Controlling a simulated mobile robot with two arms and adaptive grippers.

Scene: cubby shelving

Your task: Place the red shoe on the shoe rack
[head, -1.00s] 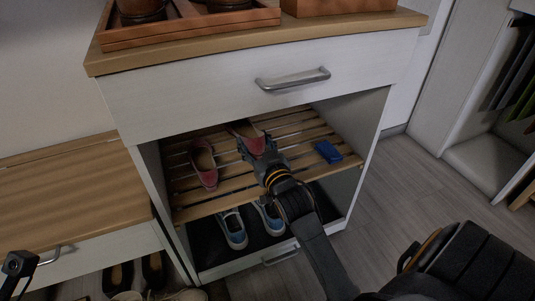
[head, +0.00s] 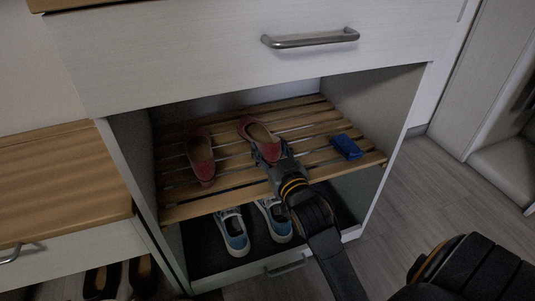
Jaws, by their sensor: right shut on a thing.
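Two red shoes are at the slatted wooden rack (head: 230,188) inside the white cabinet. One red shoe (head: 201,158) rests on the slats at the left. The other red shoe (head: 259,138) is to its right, at my right gripper (head: 276,158). My right gripper is shut on the near end of this shoe, and its arm reaches in from the lower right. The shoe is at the slats; I cannot tell whether it touches them. The fingertips are partly hidden. My left gripper is out of view.
A blue item (head: 347,146) lies on the rack at the right. Blue-and-white shoes (head: 232,231) stand on the lower level. The cabinet drawer with a metal handle (head: 310,39) is above the opening. A wooden bench top (head: 60,185) is at the left.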

